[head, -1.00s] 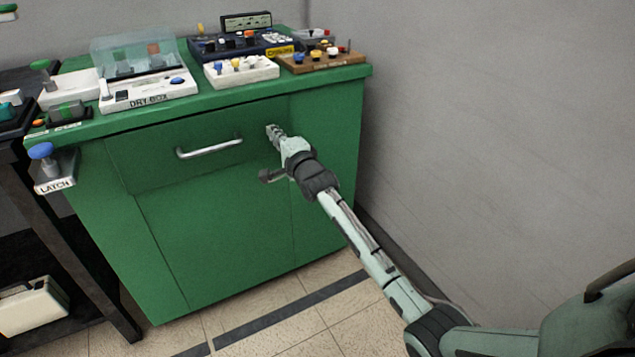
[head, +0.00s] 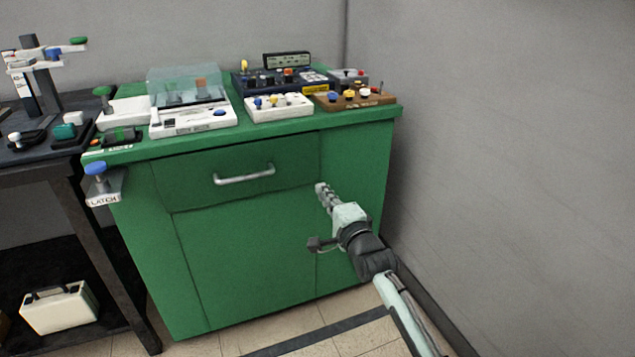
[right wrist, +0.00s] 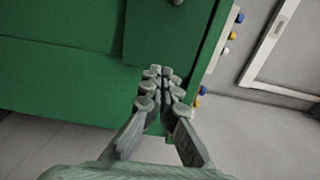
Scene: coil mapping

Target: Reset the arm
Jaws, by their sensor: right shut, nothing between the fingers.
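My right gripper (head: 321,188) is in front of the green cabinet (head: 250,250), to the right of and below the drawer handle (head: 244,175). It is shut with nothing in it. In the right wrist view its fingertips (right wrist: 162,72) are together, with the green cabinet front (right wrist: 60,80) behind them. The drawer (head: 290,155) is closed, and the gripper is apart from its handle. I cannot tell exactly how far the fingertips are from the cabinet front. My left gripper is not in view.
On the cabinet top stand a dry box (head: 195,118), a white knob block (head: 279,107), a dark console (head: 285,80) and a brown board (head: 354,100). A latch block with a blue knob (head: 97,170) juts out at left. A grey wall (head: 500,150) bounds the right.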

